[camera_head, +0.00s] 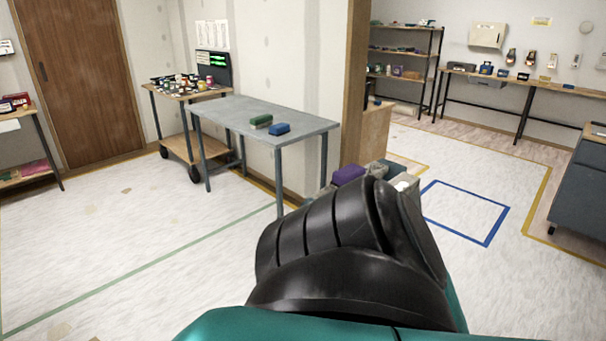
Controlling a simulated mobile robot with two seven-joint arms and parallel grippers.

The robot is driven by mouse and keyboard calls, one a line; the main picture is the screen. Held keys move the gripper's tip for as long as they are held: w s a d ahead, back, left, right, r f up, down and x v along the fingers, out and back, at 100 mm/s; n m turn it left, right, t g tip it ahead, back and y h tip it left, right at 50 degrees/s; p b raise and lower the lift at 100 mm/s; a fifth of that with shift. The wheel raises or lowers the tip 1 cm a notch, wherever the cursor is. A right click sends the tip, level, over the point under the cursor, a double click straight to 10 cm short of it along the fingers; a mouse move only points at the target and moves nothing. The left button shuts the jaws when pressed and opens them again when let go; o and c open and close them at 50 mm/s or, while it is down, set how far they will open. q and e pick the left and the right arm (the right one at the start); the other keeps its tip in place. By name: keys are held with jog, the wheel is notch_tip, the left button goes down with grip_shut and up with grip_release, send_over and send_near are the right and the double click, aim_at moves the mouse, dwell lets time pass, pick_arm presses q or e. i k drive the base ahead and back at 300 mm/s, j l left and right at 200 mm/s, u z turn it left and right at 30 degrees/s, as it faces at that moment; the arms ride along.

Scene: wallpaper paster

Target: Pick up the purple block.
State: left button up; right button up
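A purple block (348,175) shows just past the top of my raised arm, right of the picture's middle. My arm, which looks like the right one, comes up from the bottom and hides what is under and in front of the block. Small grey parts beside the block may belong to my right gripper, but its fingers are mostly hidden behind the black arm link. I cannot tell whether they are shut on the block. My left gripper is out of view.
A grey table (235,107) at mid left bears a green block (261,121) and a blue block (280,129). A cart (180,92) with small items stands behind it. A wooden post (354,90) rises behind the purple block. The floor at left is clear.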

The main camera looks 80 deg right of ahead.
aim_at(350, 172)
jog(key=z, duration=2.9)
